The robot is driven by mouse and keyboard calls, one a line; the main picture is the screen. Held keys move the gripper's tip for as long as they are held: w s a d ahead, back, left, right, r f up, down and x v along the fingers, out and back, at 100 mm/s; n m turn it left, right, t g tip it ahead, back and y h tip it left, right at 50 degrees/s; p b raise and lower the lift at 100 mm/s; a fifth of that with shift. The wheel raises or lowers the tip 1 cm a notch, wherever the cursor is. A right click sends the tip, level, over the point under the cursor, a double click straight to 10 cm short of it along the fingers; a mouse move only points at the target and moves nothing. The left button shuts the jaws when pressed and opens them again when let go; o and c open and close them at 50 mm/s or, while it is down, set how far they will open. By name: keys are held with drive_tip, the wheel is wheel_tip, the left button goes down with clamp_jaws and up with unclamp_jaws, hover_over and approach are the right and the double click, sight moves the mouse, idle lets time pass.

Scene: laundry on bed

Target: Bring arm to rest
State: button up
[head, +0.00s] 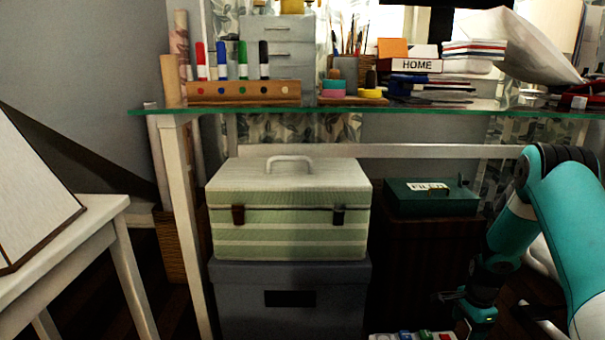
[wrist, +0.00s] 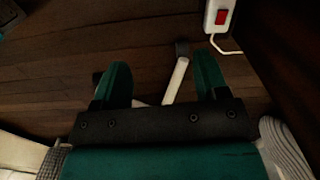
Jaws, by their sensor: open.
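My gripper shows in the wrist view (wrist: 161,68), its two teal fingers spread apart with nothing held between them. It points down over a dark wooden floor (wrist: 130,40). In the head view my teal arm comes in at the right edge and bends down, with the gripper low at the lower right, in front of the area under the glass desk (head: 400,112).
Under the desk, a striped case (head: 290,222) sits on a grey box (head: 240,302), left of a green file box (head: 432,196). A white side table (head: 100,215) stands left. A white switch box (wrist: 220,17) with a cord is ahead of the fingers.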

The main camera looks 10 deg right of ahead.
drive_tip(key=w+a+r+n+t+y+p, duration=0.15)
drive_tip(key=a+r+n, duration=0.45)
drive_tip(key=a+r, duration=0.6)
drive_tip(key=w+a+r+n+g+p, duration=0.1)
drive_tip(key=a+r+n+p, duration=0.3)
drive_tip(key=a+r, duration=0.8)
drive_tip(key=s+a+r+n+y+p, duration=0.1)
drive_tip(key=s+a+r+n, duration=0.35)
drive_tip(key=r, duration=0.25)
drive_tip(key=s+a+r+n+y, duration=0.1)
drive_tip(key=s+a+r+n, duration=0.35)
drive_tip(key=r, duration=0.25)
drive_tip(key=s+a+r+n+p, duration=0.1)
drive_tip(key=s+a+r+n, duration=0.3)
drive_tip(key=s, duration=0.4)
drive_tip(key=s+a+r+n+p, duration=0.2)
drive_tip(key=s+a+r+n, duration=0.15)
drive_tip(key=s, duration=0.35)
wheel_tip(320, 180, up, 38)
drive_tip(key=p, duration=3.7)
drive_tip(key=shift+d+f+p, duration=0.2)
drive_tip(key=shift+d+p, duration=0.1)
drive_tip(key=shift+p, duration=0.1)
drive_tip(key=shift+s+y, duration=0.1)
drive_tip(key=shift+y, duration=0.15)
